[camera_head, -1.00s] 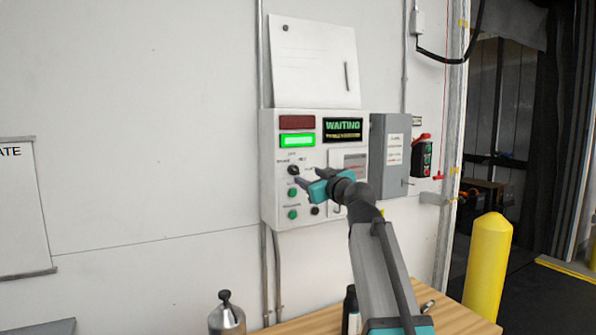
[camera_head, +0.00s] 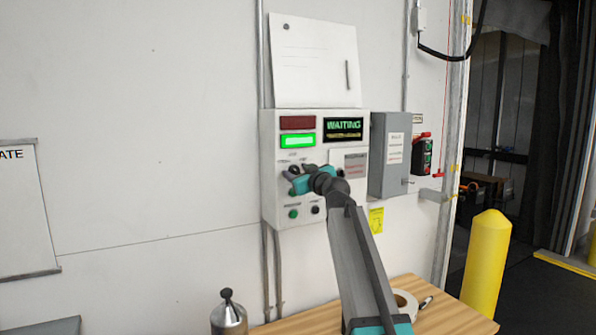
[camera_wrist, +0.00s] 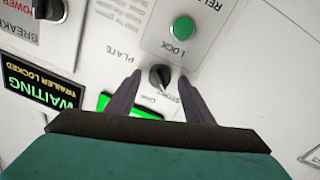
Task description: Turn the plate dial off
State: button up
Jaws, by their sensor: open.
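The plate dial is a black knob (camera_wrist: 159,77) on the white control panel (camera_head: 270,200). In the wrist view it sits between the two dark fingers, with the word PLATE beside it. My gripper (camera_wrist: 155,88) is open, one finger on each side of the knob. I cannot tell whether either finger touches it. In the head view my gripper (camera_head: 293,179) is at the panel and covers most of the dial.
A green LOCK button (camera_wrist: 184,27) is close to the dial. The green lamp (camera_head: 298,141) is lit and the display (camera_head: 343,129) reads WAITING. A grey box (camera_head: 390,155) stands right of the panel. A wooden table (camera_head: 300,321) is below.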

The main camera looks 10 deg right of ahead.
jog(key=shift+w, duration=0.15)
jog(key=c, duration=1)
jog(key=shift+c, duration=0.2)
jog(key=shift+f+m+b, duration=0.1)
jog(key=shift+m+b, duration=0.25)
jog(key=shift+m, duration=0.25)
jog(key=m+b, duration=0.1)
jog(key=m, duration=0.2)
jog(key=shift+m, duration=0.4)
jog(key=shift+m+g+b, duration=0.3)
jog(key=shift+m+b, duration=0.05)
jog(key=shift+m, duration=1.95)
jog(key=shift+d, duration=0.1)
jog(key=o, duration=1)
